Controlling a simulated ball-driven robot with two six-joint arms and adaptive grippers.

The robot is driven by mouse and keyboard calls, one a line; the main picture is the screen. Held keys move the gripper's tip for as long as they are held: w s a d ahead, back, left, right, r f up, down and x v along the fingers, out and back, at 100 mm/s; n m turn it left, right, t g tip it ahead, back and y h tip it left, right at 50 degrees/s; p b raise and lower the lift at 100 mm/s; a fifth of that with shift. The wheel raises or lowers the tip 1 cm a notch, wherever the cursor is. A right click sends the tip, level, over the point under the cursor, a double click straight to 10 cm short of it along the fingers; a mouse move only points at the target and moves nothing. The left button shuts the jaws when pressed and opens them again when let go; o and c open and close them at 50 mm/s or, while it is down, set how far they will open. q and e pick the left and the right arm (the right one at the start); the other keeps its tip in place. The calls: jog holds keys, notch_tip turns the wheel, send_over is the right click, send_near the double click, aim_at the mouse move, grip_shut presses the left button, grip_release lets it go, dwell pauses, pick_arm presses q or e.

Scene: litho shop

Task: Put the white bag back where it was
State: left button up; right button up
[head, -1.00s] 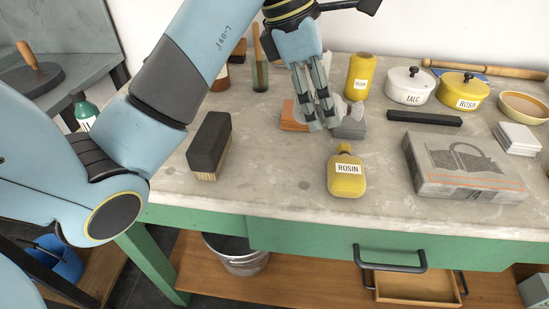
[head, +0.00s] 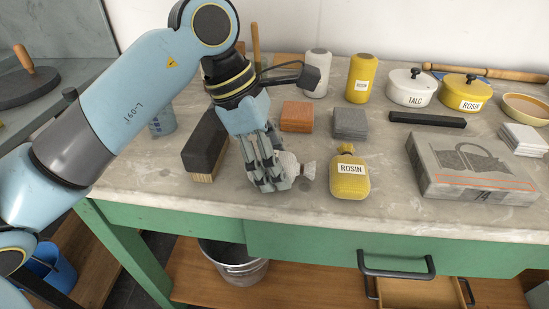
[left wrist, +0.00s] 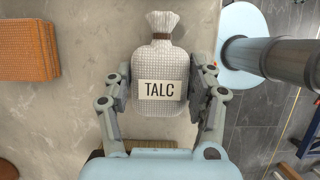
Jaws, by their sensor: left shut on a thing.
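The white bag is labelled TALC in the left wrist view (left wrist: 160,65), with a brown tie at its neck. My left gripper (head: 270,182) is shut on it, a finger on each side of its body. In the head view the fingers partly cover the white bag (head: 308,170); its neck points right, toward the yellow ROSIN bag (head: 349,178), with a gap between. The held bag is low over the front of the marble top, right of the dark brush (head: 205,145); I cannot tell whether it touches the top. My right gripper is not in view.
An orange block stack (head: 296,116) and a grey block stack (head: 350,123) lie behind the bag. A grey box (head: 470,168) is at the right. Bottles and lidded pots, including a TALC pot (head: 411,88), stand at the back. The table's front edge is close.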

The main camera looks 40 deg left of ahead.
pick_arm(q)
jog(key=shift+f, duration=0.1)
jog(key=o, duration=1.1)
jog(key=shift+r, duration=0.2)
jog(key=p+v, duration=0.1)
jog(key=v, duration=1.1)
jog(key=shift+f, duration=0.1)
